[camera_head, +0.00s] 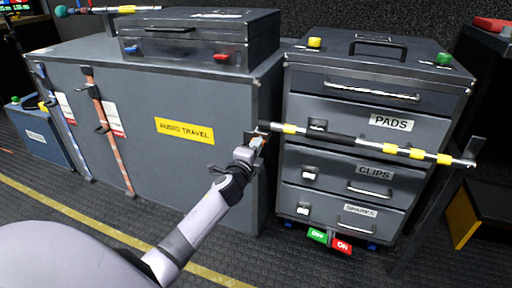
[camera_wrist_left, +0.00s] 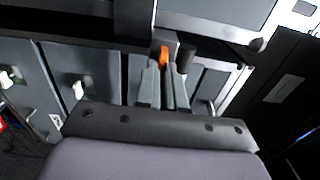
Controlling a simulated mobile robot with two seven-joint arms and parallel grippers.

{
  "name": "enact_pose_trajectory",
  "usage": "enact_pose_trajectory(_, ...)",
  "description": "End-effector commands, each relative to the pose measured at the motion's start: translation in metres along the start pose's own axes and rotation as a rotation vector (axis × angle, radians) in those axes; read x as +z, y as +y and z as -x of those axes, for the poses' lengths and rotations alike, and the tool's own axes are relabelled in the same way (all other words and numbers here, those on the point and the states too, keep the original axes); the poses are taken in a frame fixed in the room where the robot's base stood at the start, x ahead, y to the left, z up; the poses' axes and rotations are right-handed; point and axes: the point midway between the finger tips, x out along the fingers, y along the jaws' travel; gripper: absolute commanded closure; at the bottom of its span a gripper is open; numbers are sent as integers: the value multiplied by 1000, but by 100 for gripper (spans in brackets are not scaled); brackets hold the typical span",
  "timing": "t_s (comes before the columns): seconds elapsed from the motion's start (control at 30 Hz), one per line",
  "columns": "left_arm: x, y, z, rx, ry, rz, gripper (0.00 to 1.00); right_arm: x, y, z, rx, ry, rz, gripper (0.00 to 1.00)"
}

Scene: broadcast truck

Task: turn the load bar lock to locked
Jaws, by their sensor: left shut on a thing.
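The load bar (camera_head: 345,140), a silver and black bar with yellow bands, runs across the front of the drawer cabinet. Its left end has a small dark bracket with a lock part (camera_head: 257,134). My left gripper (camera_head: 256,143) reaches up to this end from below and is shut on the lock part. In the left wrist view, the two fingers of my left gripper (camera_wrist_left: 162,82) are close together, with an orange piece (camera_wrist_left: 164,55) at their tips. The fingers hide much of the lock, so I cannot tell its exact angle. My right gripper is not in view.
The drawer cabinet (camera_head: 375,85) stands behind the bar, beside a big grey case (camera_head: 185,130) labelled AUDIO TRAVEL. A dark flat case (camera_head: 200,38) lies on top. Green and red OFF/ON tags (camera_head: 330,240) are low at the cabinet. The front floor is open.

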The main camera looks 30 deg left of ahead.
Motion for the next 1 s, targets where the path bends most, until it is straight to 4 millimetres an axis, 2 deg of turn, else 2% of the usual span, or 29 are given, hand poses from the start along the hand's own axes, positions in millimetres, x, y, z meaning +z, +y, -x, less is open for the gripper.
enact_pose_trajectory(0.37,0,2,1,4,0,-9,100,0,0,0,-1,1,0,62)
enact_pose_trajectory(0.4,0,2,1,4,0,-9,82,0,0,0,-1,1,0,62)
enact_pose_trajectory(0.47,0,2,1,3,0,-9,66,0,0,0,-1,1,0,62)
enact_pose_trajectory(0.8,0,0,2,1,0,-6,66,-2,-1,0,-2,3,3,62)
enact_pose_trajectory(1.0,0,0,21,4,0,-6,66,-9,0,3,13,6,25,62)
